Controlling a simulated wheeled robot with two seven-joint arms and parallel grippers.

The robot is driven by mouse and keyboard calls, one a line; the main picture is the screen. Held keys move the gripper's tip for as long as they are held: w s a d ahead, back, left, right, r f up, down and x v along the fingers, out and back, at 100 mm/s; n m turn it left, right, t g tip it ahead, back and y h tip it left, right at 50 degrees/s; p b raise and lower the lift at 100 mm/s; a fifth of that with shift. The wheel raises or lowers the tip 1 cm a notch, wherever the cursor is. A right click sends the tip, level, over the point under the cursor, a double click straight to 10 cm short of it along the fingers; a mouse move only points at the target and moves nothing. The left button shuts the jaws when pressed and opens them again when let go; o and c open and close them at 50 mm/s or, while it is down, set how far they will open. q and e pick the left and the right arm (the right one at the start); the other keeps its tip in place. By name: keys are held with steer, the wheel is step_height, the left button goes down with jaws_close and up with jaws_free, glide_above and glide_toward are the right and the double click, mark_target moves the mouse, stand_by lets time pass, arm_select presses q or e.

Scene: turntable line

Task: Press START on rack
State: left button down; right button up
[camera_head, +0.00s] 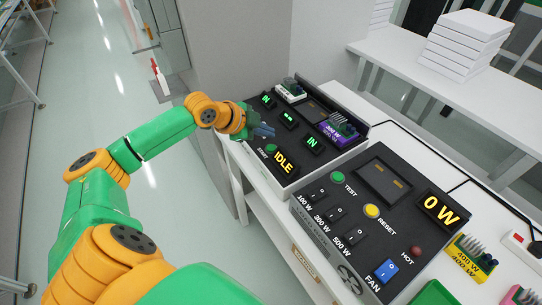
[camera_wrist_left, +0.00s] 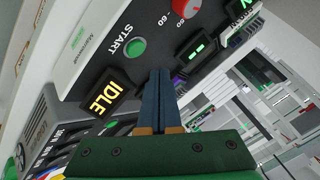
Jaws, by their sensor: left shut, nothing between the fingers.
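The rack (camera_head: 283,185) is a dark sloped panel on a white base, at the left end of the bench in the head view. Its round green START button (camera_head: 270,148) sits beside the yellow IDLE display (camera_head: 285,162). In the left wrist view, the START button (camera_wrist_left: 135,47) is fully visible, left of my fingers. My left gripper (camera_head: 265,131) is shut and empty, over the rack's near-left edge, just beyond the button. In the left wrist view its closed blue fingers (camera_wrist_left: 160,75) point at the panel; contact cannot be told. My right gripper is not in view.
A second dark panel with a green TEST button (camera_head: 338,178), a yellow RESET button (camera_head: 372,211) and a blue FAN switch (camera_head: 386,270) stands to the right. A purple module (camera_head: 338,133) and a white module (camera_head: 290,91) sit on the rack. Open floor lies left.

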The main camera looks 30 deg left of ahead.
mark_target(267, 149)
arm_select(q)
step_height(267, 149, down, 2)
steer(key=shift+w+f+b, duration=0.1)
steer(key=shift+f+b, duration=0.15)
steer(key=shift+b, duration=0.05)
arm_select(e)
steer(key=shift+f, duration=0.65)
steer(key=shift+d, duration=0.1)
arm_select(q)
steer(key=shift+f, duration=0.15)
stand_by(0.9)
steer(key=shift+f, duration=0.3)
steer(key=shift+f, duration=0.4)
stand_by(0.5)
steer(key=shift+r, duration=0.1)
steer(key=shift+r+p, duration=0.7)
steer(key=shift+p, duration=0.25)
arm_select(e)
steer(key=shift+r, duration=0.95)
